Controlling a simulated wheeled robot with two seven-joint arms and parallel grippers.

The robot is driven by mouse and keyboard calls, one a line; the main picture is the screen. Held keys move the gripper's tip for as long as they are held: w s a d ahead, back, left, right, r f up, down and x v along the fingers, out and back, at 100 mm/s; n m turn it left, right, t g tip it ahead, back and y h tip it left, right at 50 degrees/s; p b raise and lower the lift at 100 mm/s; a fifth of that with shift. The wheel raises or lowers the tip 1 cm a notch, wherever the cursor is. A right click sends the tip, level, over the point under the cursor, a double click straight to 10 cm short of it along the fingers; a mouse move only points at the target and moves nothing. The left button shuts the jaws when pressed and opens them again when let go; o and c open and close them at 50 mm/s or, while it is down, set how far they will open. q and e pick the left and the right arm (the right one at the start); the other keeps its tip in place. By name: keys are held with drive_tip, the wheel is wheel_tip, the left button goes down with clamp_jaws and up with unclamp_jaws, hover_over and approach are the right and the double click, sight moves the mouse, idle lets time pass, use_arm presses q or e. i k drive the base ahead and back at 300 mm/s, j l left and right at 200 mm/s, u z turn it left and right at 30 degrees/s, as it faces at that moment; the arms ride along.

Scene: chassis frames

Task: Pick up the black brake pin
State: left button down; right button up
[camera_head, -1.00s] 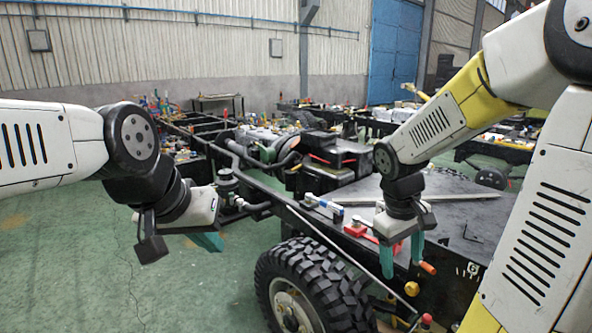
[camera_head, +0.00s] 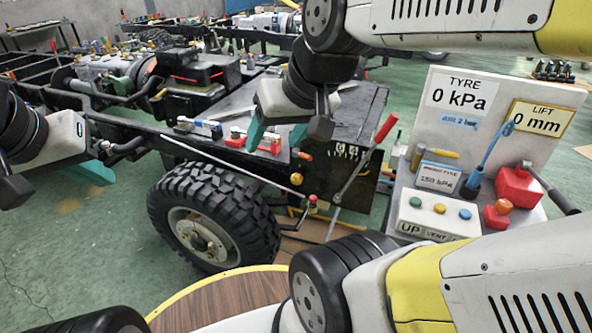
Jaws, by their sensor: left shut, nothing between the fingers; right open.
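I cannot make out a black brake pin for certain in the head view. My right gripper (camera_head: 277,136) hangs over the near edge of the dark chassis deck (camera_head: 335,105). Its teal fingers are apart, with nothing visible held. A red part (camera_head: 269,143) shows between and behind them, and another red part (camera_head: 235,138) lies just left. I cannot tell whether the fingers touch either. My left gripper (camera_head: 98,172) is at the far left, over the floor beside the chassis rail, shut and empty.
A tyre (camera_head: 213,215) stands below the deck. A red-handled lever (camera_head: 364,160) rises right of my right gripper. A blue-and-white part (camera_head: 199,127) sits on the rail. A gauge panel (camera_head: 497,130) with a button box (camera_head: 437,215) stands right. A wooden round top (camera_head: 222,300) is in front.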

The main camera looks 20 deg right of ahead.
sight(313, 199)
drive_tip(key=k+z, duration=0.15)
drive_tip(key=z, duration=0.8)
